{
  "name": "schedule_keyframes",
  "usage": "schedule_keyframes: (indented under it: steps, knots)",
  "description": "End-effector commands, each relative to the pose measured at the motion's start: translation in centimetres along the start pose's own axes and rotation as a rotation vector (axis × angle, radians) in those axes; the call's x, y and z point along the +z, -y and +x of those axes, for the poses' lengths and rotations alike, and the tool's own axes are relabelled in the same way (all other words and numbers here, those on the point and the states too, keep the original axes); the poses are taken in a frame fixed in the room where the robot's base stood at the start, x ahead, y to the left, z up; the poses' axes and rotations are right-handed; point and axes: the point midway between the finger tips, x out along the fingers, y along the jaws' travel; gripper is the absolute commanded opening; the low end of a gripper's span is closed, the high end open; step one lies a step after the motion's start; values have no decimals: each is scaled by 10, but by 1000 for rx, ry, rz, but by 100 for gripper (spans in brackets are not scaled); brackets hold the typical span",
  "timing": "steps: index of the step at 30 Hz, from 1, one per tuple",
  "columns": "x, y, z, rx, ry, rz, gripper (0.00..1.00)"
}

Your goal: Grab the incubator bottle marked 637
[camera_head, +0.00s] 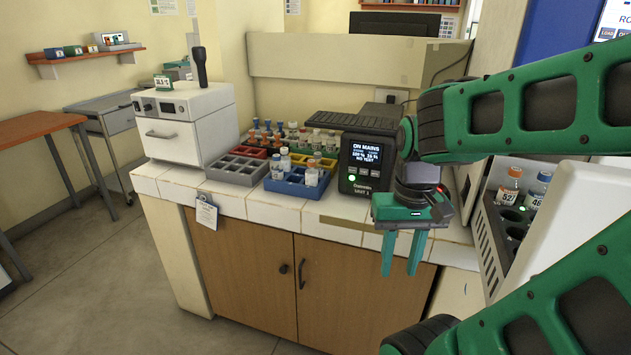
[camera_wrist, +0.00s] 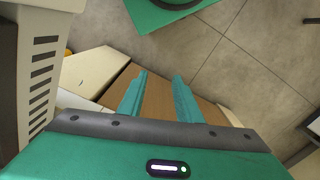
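The incubator (camera_head: 485,250) is the vented box at the right, with dark round slots inside. An orange-capped bottle (camera_head: 509,190) and a blue-capped bottle (camera_head: 536,196) stand upright in it. Their labels are partly legible, seemingly starting 52 and 46; I cannot read 637 on any bottle. My gripper (camera_head: 399,268) is open and empty, pointing down in front of the counter, left of the incubator and apart from it. In the wrist view my gripper's two fingers (camera_wrist: 159,78) are spread with nothing between them. The incubator's vented side (camera_wrist: 41,85) is at the left there.
The counter holds a blue rack (camera_head: 268,184) with several bottles, a grey rack (camera_head: 228,172), more bottles behind, a black display unit (camera_head: 366,165) and a white machine (camera_head: 186,122). A white panel (camera_head: 575,225) stands beside the incubator's opening. Floor at the left is free.

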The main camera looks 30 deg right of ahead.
Motion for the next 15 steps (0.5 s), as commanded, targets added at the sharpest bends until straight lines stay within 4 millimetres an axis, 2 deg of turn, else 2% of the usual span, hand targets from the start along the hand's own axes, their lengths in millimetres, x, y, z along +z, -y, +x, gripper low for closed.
schedule_keyframes:
  steps: [5,6,8,11,14,15]
  knots:
    - [0,0,0,0,-1,0,32]
    - [6,-5,-4,-5,-16,-4,32]
    - [1,-5,-4,-4,-38,-8,32]
    - [-28,-4,0,5,-106,-33,32]
    - [-72,8,3,11,-222,-78,32]
    - [-93,14,4,11,-279,-99,32]
